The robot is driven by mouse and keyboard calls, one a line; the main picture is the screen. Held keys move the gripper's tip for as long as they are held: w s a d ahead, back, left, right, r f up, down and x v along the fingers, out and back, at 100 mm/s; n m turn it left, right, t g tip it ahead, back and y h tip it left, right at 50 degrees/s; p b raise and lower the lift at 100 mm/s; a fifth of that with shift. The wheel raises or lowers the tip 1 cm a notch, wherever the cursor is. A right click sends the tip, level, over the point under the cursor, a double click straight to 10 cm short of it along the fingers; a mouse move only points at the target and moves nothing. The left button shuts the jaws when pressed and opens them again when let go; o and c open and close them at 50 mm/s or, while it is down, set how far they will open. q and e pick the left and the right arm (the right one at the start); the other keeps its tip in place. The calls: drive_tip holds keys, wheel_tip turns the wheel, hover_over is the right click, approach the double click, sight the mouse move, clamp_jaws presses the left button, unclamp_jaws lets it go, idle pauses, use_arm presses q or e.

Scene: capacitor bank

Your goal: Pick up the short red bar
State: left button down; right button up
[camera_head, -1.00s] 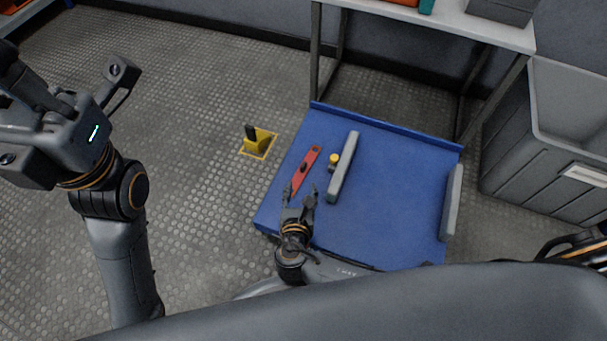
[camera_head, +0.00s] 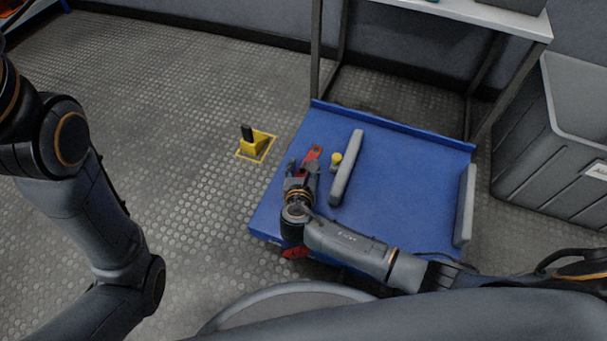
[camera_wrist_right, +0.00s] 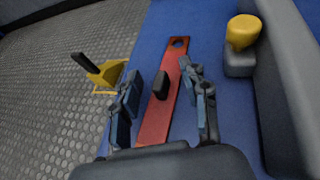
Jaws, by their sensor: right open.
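The short red bar (camera_wrist_right: 157,123) lies on the blue surface, with a hole at its far end and a small black handle in its middle. In the head view only the far end of the bar (camera_head: 313,153) shows clearly; my right gripper hides much of the rest. My right gripper (camera_head: 303,166) is open above the bar. In the right wrist view its fingers (camera_wrist_right: 160,88) stand on either side of the bar and the black handle, with nothing held. My left gripper is outside the views; only the left arm shows.
A grey bar with a yellow knob (camera_head: 336,158) stands just right of the red bar on the blue platform (camera_head: 400,190). A grey block (camera_head: 465,205) is at the platform's right edge. A yellow pedal-like thing (camera_head: 256,145) is on the floor. A grey bin (camera_head: 540,150) stands right.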

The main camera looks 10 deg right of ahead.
drive_tip(key=shift+w, duration=0.25)
drive_tip(key=shift+c, duration=0.2)
clamp_jaws()
drive_tip(key=shift+r, duration=0.1)
